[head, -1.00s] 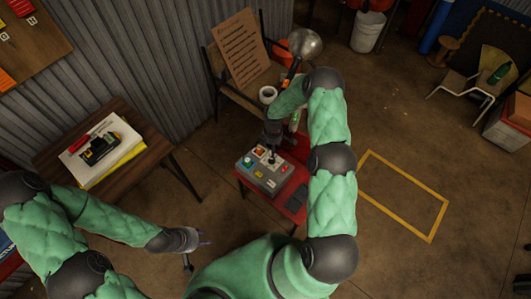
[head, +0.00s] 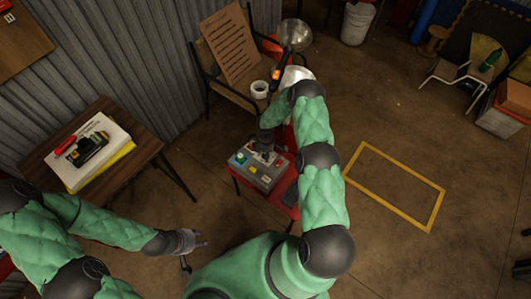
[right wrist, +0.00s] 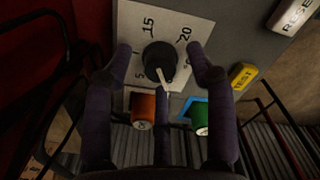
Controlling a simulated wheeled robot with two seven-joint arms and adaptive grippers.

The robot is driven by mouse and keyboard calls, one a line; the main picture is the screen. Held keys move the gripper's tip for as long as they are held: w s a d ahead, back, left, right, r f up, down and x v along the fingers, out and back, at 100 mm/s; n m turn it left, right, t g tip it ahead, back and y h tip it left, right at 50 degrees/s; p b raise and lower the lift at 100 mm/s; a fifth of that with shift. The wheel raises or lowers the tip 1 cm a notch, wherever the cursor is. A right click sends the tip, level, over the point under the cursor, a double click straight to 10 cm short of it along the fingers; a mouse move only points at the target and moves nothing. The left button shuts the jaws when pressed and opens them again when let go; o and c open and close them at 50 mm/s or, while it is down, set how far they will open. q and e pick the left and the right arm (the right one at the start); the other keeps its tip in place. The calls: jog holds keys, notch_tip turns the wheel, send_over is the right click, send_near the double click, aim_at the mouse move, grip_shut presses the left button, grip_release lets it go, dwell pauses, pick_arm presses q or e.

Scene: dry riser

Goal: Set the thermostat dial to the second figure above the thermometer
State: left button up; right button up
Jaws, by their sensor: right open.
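The thermostat dial (right wrist: 154,60) is a black round knob with a pale pointer on a white plate in the right wrist view. The pointer aims down and slightly right. The figures 15 and 20 show above the knob and a 5 at lower left; other marks are partly hidden. The plate is on a grey control box (head: 247,174). My right gripper (right wrist: 160,52) is open, one finger on each side of the knob; I cannot tell whether they touch it. My left gripper (head: 200,240) is open and empty, low and left of the box. I cannot make out a thermometer.
The box stands on a small red table (head: 278,192). Orange (right wrist: 143,106), green (right wrist: 201,116) and yellow (right wrist: 243,76) buttons sit near the dial. A chair with a written board (head: 229,45) stands behind. A wooden table (head: 140,150) is at left.

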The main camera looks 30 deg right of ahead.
grip_shut()
